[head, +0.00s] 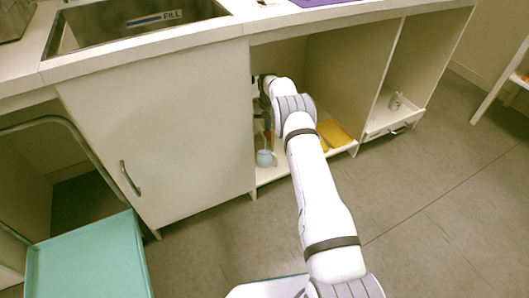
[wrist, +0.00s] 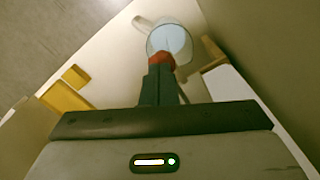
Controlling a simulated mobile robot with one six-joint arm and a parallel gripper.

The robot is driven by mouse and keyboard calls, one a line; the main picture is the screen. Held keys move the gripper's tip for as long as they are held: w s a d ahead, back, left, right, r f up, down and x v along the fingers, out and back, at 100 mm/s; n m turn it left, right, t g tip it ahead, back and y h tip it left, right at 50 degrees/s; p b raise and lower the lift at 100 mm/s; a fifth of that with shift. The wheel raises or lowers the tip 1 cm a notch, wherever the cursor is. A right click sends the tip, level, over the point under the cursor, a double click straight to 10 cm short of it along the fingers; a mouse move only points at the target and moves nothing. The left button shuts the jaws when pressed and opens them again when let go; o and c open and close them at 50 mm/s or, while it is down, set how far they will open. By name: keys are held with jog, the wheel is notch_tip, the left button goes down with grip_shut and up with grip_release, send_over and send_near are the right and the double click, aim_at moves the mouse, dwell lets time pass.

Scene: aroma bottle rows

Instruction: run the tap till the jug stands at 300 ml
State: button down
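A pale, see-through jug (head: 264,158) stands on the floor of the open cupboard under the counter. In the wrist view the jug (wrist: 184,42) is seen from above, its handle to the left and light blue inside. The level and any markings cannot be read. My gripper (wrist: 160,68) reaches into the cupboard; its dark fingers are close together on a small red piece (wrist: 161,58) above the jug's near rim. This looks like the tap's handle; the rest of the tap is hidden. I cannot tell whether water is running.
A yellow tray-like item (head: 334,132) lies to the right in the cupboard. The cupboard walls are close on both sides. A sink (head: 90,28) with a FILL label is above, and a teal-topped cart (head: 88,262) stands at the lower left.

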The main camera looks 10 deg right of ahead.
jog(key=shift+r+p, duration=0.45)
jog(key=shift+r, duration=0.9)
dwell(0.9)
notch_tip(320, 180, up, 6)
jog(key=shift+f+p, duration=0.25)
jog(key=shift+p, duration=1)
